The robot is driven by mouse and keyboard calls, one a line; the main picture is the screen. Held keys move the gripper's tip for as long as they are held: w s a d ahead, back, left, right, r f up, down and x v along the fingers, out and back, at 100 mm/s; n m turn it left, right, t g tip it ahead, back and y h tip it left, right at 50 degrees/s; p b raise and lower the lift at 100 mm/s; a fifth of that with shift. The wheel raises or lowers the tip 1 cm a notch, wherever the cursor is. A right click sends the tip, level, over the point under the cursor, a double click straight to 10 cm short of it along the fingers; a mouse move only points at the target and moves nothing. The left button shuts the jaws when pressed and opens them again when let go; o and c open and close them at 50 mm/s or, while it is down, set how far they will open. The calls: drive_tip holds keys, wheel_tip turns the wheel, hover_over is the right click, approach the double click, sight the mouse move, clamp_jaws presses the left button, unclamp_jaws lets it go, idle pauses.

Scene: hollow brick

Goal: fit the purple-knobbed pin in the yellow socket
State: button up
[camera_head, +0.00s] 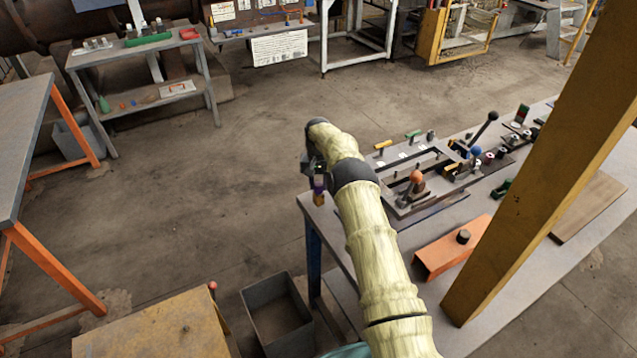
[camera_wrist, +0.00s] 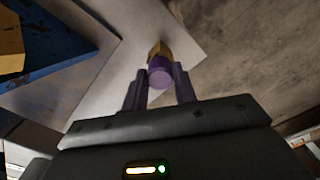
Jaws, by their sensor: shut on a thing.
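My gripper (camera_head: 318,170) hangs by the near left corner of the workbench, its fingers pointing down. In the wrist view its two fingers (camera_wrist: 160,84) are shut on the purple-knobbed pin (camera_wrist: 160,76), whose round purple knob faces the camera. A yellow-brown part (camera_wrist: 160,50) shows just beyond the knob. I cannot tell whether it is the pin's lower part or a socket. In the head view the purple part (camera_head: 318,182) sits above this yellow-brown end. A small yellow piece (camera_head: 382,145) lies on the bench behind my arm; I cannot tell whether it is the yellow socket.
The workbench (camera_head: 345,240) carries a grey frame fixture (camera_head: 398,160) with an orange-knobbed lever (camera_head: 416,177), and an orange bracket (camera_head: 450,250). A yellow post (camera_head: 540,170) crosses the right side. A dark bin (camera_head: 278,320) stands on the floor. Open floor lies left.

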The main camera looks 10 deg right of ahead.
drive_tip(key=shift+f+b, duration=0.3)
drive_tip(key=shift+f, duration=0.15)
drive_tip(key=o, duration=1)
drive_tip(key=shift+o, duration=0.2)
drive_tip(key=shift+r, duration=0.15)
wheel_tip(320, 180, up, 17)
drive_tip(key=shift+p, duration=0.3)
drive_tip(key=shift+r, duration=0.15)
